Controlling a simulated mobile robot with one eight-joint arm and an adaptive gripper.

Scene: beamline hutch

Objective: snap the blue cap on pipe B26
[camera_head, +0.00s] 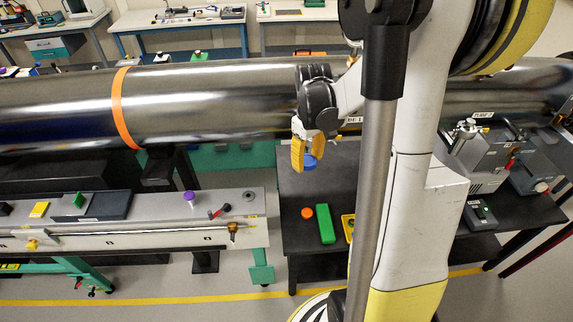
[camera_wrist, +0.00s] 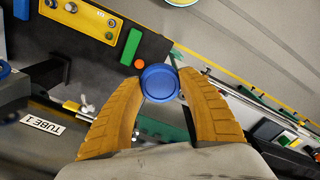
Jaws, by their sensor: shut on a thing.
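My gripper (camera_head: 305,152) has yellow ribbed fingers and is shut on the round blue cap (camera_head: 309,161). In the wrist view, the cap (camera_wrist: 159,82) sits between the two fingertips (camera_wrist: 158,84). The head view shows it held in the air in front of the large metal tube (camera_head: 210,98), above the left end of the dark table (camera_head: 335,170). No label reading B26 can be made out, so I cannot tell which thing is pipe B26.
An orange disc (camera_head: 307,212), a green block (camera_head: 326,224) and a yellow tray (camera_head: 348,226) lie on the dark table. A grey bench (camera_head: 150,235) at left carries a purple-topped item (camera_head: 189,197). Grey equipment (camera_head: 478,155) stands at right. My arm hides part of the table.

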